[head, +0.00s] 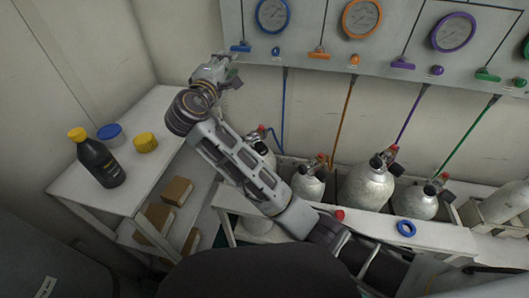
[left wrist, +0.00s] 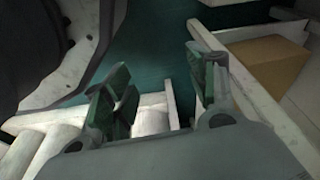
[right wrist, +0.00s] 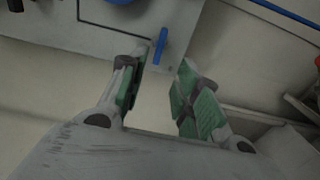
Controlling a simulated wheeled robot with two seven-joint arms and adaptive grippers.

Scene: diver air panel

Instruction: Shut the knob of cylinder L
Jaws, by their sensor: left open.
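Several grey cylinders stand in a low rack below the panel, with dark valves and red parts on top: one (head: 308,186), a larger one (head: 365,190) and another (head: 415,204). The leftmost (head: 262,152) is partly hidden behind my right arm. I cannot read which is cylinder L. My right gripper (head: 226,72) is raised at the panel's lower left corner, away from the cylinders. In the right wrist view it is open and empty (right wrist: 162,80), with a blue lever (right wrist: 160,46) beyond its fingertips. My left gripper (left wrist: 162,82) is open and empty, outside the head view.
The wall panel (head: 300,57) carries gauges and coloured levers; coloured hoses run down to the cylinders. A side table (head: 80,189) at left holds a black bottle (head: 100,163) and lids.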

